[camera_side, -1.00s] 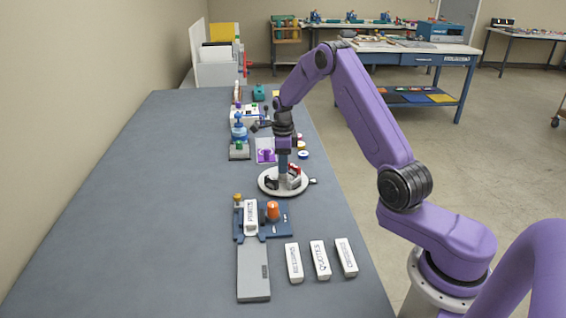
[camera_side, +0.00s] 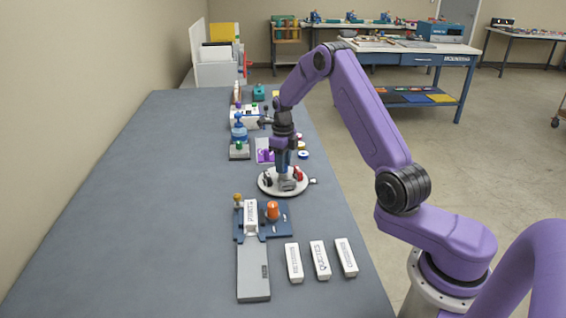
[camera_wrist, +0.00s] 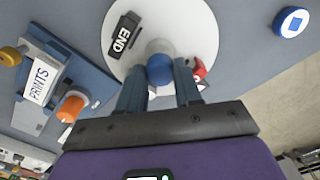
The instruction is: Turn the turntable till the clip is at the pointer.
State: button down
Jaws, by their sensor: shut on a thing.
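The white round turntable (camera_side: 264,189) lies flat on the bench; it also fills the upper middle of the wrist view (camera_wrist: 140,20). A black block labelled END (camera_wrist: 123,33) and a red piece (camera_wrist: 199,70) sit on it; I cannot tell surely which is the clip. The red piece also shows in the side view (camera_side: 298,174). A small piece at the turntable's right edge (camera_side: 313,181) looks like the pointer. My gripper (camera_side: 284,168) reaches down over the disc. Its fingers (camera_wrist: 160,80) are shut around a blue-topped post (camera_wrist: 160,68), partly hidden by them.
A blue fixture (camera_side: 279,226) with an orange knob (camera_side: 272,211) and a white PRINTS box (camera_wrist: 39,81) stands nearby. Several white boxes (camera_side: 320,260) lie in front. A blue-and-white round item (camera_wrist: 293,21) lies beyond the turntable. The bench's left side is clear.

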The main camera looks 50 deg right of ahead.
jog(key=shift+m, duration=1.1)
jog(key=c, duration=0.8)
grip_release()
jog(key=shift+o, duration=0.2)
notch_tip(320, 180, up, 18)
jog(key=shift+f, duration=0.25)
jog(key=shift+a, duration=0.1)
